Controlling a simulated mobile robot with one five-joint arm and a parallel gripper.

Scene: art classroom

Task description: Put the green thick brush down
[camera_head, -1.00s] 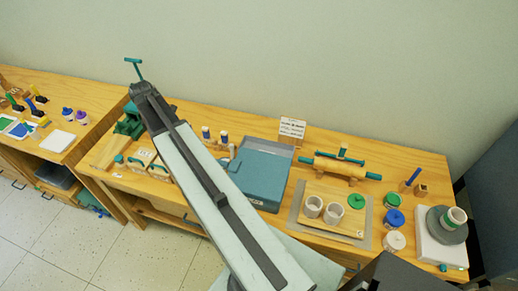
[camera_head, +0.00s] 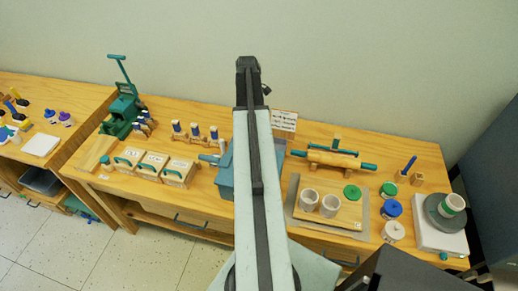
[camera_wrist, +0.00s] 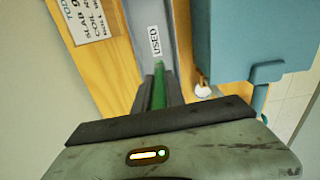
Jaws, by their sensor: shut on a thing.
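My gripper (camera_head: 248,68) is raised in front of the wall, above the back of the long table. In the wrist view my gripper (camera_wrist: 158,103) is shut on the green thick brush (camera_wrist: 159,86), whose green handle shows between the fingers. The rest of the brush is hidden, and I cannot make it out in the head view. Beyond it in the wrist view lies a grey strip or tray (camera_wrist: 150,62) with a label reading "USED" (camera_wrist: 155,41). I cannot tell the height of the brush above it.
A blue box (camera_head: 226,180) stands beside the arm and shows in the wrist view (camera_wrist: 225,40). A sign card (camera_head: 284,121) stands near the back. A rolling pin (camera_head: 333,158), cups (camera_head: 308,199) and jars (camera_head: 391,209) lie right; lidded boxes (camera_head: 151,165) and a green press (camera_head: 123,110) left.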

